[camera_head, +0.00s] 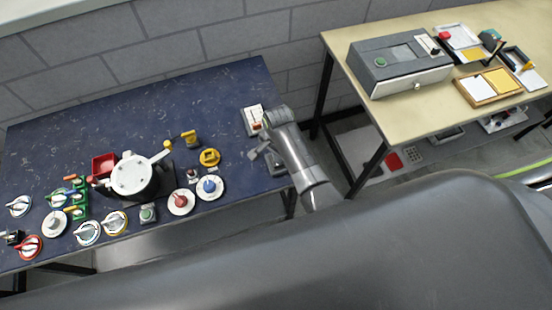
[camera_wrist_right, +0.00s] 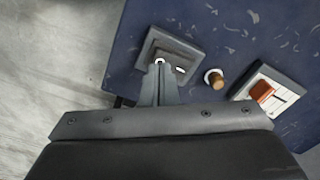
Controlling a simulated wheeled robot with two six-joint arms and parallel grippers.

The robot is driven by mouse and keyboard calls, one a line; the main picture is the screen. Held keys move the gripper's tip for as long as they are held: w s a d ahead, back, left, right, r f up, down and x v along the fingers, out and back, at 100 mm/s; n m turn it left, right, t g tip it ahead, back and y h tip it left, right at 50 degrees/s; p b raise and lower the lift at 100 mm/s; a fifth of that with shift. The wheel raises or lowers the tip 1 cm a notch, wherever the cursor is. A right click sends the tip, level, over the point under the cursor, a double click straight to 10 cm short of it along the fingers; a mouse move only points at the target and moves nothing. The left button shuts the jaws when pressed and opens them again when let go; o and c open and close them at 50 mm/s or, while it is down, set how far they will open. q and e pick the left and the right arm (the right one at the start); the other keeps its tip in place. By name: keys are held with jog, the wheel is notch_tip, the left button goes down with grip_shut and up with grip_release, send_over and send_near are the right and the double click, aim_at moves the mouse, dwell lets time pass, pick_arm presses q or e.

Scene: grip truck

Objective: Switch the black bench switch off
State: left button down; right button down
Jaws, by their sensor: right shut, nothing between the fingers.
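The black bench switch (camera_wrist_right: 184,49) is a dark grey box on the blue table near its edge, at the top middle of the right wrist view. White marks, one round and one a short bar, show on its face. In the head view it is small and partly hidden beside my right arm (camera_head: 275,161). My right gripper (camera_wrist_right: 160,68) is shut and empty, its fingertips over the front of the switch and covering part of it. I cannot tell whether they touch it, or which way it is set. My left gripper is not in view.
A white panel with an orange-red rocker (camera_wrist_right: 262,91) and a small wooden knob (camera_wrist_right: 216,80) are close by on the right. Several dials and a round white-topped device (camera_head: 131,176) fill the blue table's left part. A beige table (camera_head: 420,112) stands at right.

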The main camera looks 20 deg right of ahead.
jog(key=shift+f+b, duration=0.65)
jog(key=shift+f, duration=0.35)
dwell(0.7)
jog(key=shift+s, duration=0.1)
notch_tip(320, 180, up, 3)
jog(key=p, duration=0.3)
jog(key=shift+r, duration=2.05)
